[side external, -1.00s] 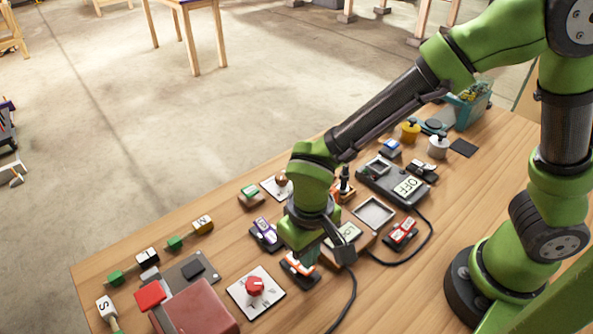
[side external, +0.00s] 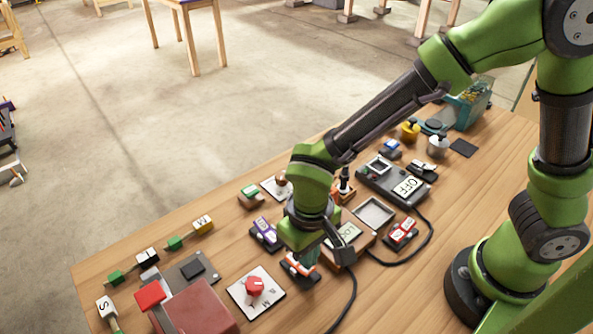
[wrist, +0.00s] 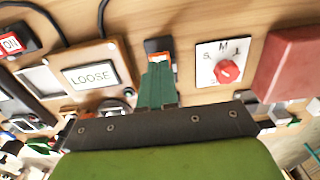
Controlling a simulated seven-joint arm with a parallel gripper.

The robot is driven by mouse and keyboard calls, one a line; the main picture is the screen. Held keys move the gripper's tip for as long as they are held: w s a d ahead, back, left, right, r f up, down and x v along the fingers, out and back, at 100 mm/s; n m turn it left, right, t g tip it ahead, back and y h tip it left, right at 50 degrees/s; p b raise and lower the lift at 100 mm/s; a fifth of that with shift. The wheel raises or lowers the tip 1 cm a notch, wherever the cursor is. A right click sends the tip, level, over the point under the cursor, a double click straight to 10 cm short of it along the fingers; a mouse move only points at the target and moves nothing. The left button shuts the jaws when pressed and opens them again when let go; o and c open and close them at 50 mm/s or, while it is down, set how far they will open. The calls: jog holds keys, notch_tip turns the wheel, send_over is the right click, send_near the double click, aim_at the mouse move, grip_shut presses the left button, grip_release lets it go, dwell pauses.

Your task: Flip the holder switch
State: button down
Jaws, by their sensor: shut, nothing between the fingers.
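A rocker switch (side external: 300,272) with an orange-red and white top on a dark base sits on the table under my gripper (side external: 306,259). My gripper points down at it, shut, with nothing between the fingers. In the wrist view, the green fingers (wrist: 157,88) lie together over the switch, whose dark end (wrist: 157,46) and a strip of orange show past the tips. I cannot tell whether they touch, and its label is hidden. Beside it, a wooden box has a display (wrist: 90,76) reading "LOOSE" and a shallow square tray (side external: 374,212).
A red knob on a white plate (side external: 255,290) stands close to the left. A purple-and-white switch (side external: 265,232) is behind, and a red-and-white switch (side external: 402,232) is to the right. A grey box reads "OFF" (side external: 409,186). Black cables cross the front. A dark red block (side external: 200,308) stands front left.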

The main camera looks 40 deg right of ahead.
jog(key=shift+f, duration=1.2)
dwell(0.3)
jog(key=shift+r, duration=3.55)
jog(key=shift+s+f+n, duration=0.15)
jog(key=shift+s+n, duration=0.05)
jog(key=shift+n, duration=0.1)
jog(key=s+d+r+m+t+y, duration=0.1)
jog(key=d+r+m+t, duration=0.1)
jog(key=d+r, duration=0.5)
jog(key=s+d+r+m+t+y, duration=0.1)
jog(key=d+r+t, duration=0.4)
jog(key=d, duration=0.7)
notch_tip(320, 180, up, 3)
jog(key=shift+d+f+m, duration=0.1)
jog(key=shift+d+m, duration=0.3)
jog(key=shift+m, duration=0.4)
